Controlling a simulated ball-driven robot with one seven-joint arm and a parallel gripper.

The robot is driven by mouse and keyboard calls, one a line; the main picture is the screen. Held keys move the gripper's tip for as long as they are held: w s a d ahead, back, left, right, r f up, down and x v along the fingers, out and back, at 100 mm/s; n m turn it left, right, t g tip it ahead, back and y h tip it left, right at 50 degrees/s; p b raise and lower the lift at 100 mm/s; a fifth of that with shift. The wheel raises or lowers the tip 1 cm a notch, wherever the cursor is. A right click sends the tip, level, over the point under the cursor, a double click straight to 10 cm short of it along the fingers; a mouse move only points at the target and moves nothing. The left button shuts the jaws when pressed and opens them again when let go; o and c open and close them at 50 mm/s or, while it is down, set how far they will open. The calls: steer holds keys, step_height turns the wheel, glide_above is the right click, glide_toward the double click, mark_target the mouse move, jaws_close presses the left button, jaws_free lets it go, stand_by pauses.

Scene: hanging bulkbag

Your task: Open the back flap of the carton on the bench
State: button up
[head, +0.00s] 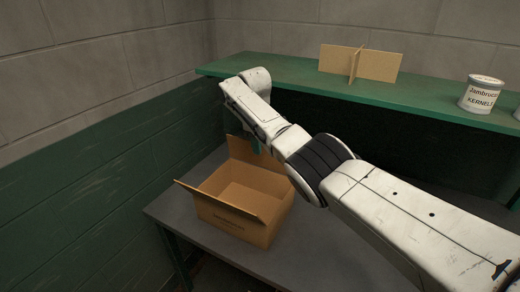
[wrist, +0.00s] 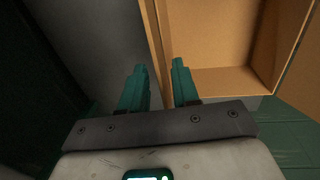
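The brown cardboard carton (head: 235,215) stands on the grey bench, its top open and its visible inside empty. In the head view its back flap (head: 240,151) stands raised at the far side, partly hidden by my arm. The front flap (head: 217,201) leans outward. My gripper (wrist: 159,68) has two teal fingers, which are apart with a gap between them. It points down near the back flap. In the wrist view the carton (wrist: 215,80) fills the upper right, and a cardboard edge passes close to the right finger.
The grey bench (head: 330,255) is clear to the right of the carton. A green shelf (head: 290,75) runs behind and above it, holding a cardboard divider (head: 358,64) and a labelled can (head: 481,94). A green and grey block wall (head: 90,150) closes off the left.

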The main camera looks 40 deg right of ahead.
step_height(320, 180, up, 8)
steer(key=a+b, duration=0.1)
steer(key=shift+s+r, duration=0.15)
steer(key=shift+s, duration=0.05)
